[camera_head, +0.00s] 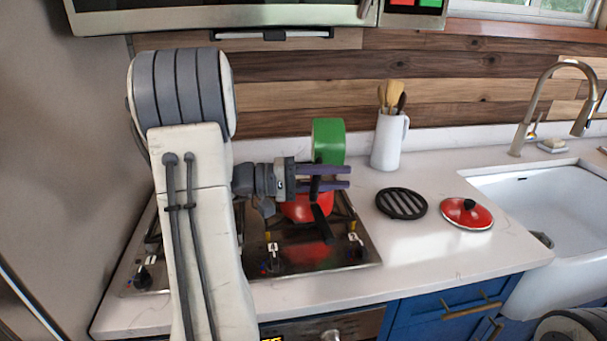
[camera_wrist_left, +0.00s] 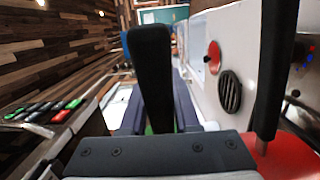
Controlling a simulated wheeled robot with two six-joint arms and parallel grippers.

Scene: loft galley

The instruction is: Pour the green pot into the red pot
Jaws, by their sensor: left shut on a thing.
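The green pot (camera_head: 328,141) is held up above the back of the stove, and it looks tilted. My left gripper (camera_head: 336,177) is shut on its black handle, which stands up between the fingers in the left wrist view (camera_wrist_left: 152,75). The red pot (camera_head: 296,209) sits on the stove just below the gripper, partly hidden by it. Its black handle (camera_head: 322,224) points toward the front. In the left wrist view the red pot (camera_wrist_left: 288,160) is at the lower right. Neither pot's inside can be seen. My right gripper is out of view.
A black round trivet (camera_head: 401,203) and a red lid (camera_head: 467,213) lie on the white counter right of the stove (camera_head: 330,253). A white utensil jug (camera_head: 388,142) stands behind, near the green pot. The sink (camera_head: 540,200) is at the right.

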